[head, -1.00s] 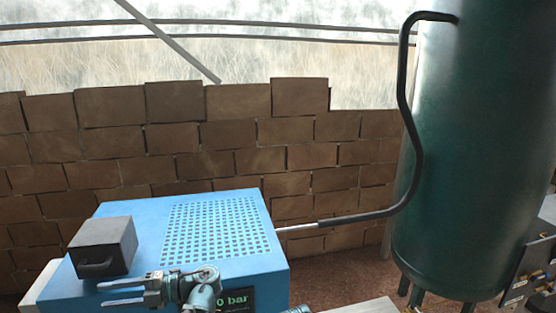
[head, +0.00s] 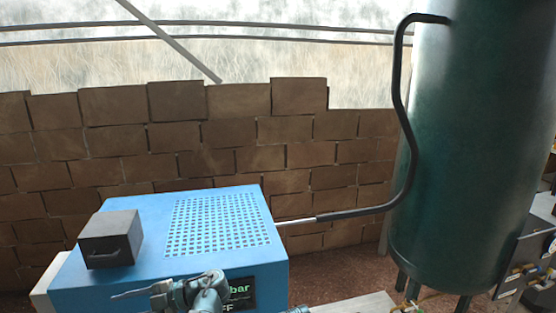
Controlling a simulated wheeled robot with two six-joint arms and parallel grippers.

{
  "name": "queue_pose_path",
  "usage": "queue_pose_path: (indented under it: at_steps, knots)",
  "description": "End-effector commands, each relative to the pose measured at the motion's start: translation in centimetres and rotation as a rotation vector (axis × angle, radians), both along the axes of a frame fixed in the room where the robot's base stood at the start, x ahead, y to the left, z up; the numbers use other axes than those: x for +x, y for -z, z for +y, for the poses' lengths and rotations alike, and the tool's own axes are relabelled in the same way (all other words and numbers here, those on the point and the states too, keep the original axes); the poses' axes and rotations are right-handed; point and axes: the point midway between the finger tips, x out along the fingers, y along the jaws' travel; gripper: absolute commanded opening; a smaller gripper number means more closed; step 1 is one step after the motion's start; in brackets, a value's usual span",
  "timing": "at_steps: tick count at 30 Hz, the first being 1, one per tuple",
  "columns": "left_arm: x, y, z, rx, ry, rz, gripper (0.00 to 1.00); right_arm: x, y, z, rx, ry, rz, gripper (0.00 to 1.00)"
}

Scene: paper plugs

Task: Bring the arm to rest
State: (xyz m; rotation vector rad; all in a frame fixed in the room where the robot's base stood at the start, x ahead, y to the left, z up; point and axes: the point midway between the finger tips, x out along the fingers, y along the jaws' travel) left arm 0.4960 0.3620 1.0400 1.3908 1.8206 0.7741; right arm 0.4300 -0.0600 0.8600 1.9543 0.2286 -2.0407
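My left gripper (head: 130,293) is low in the head view, in front of the blue box's front face. Its fingers point left and are seen nearly edge-on, so the gap between them does not show. I see nothing held in it. My wrist covers part of the dark display (head: 242,291), where "bar" and "FF" can be read. My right gripper is not in view.
The blue box (head: 150,225) has a grille and a dark block with a handle (head: 110,238) on top. A black hose (head: 408,130) runs from it to a green tank (head: 475,150). A brick wall (head: 240,130) stands behind. Panels with fittings (head: 525,268) are at right.

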Motion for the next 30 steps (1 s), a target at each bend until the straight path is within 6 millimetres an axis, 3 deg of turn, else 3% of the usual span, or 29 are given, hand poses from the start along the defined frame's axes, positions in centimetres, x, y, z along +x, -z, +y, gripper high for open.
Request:
queue_pose_path:
  at_steps: [8,14,22,30]
  knots:
    - [-0.1,4.0,-3.4,-0.269,0.191,0.407,0.47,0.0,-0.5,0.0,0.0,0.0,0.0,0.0]
    - [-0.5,8.4,-8.6,-0.529,0.524,0.883,0.47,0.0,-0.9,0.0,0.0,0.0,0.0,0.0]
    - [-2.3,13.2,-17.5,-0.719,1.163,1.489,0.47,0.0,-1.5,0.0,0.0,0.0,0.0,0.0]
    - [-5.0,15.5,-26.1,-0.633,1.864,1.903,0.47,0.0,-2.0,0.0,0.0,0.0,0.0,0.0]
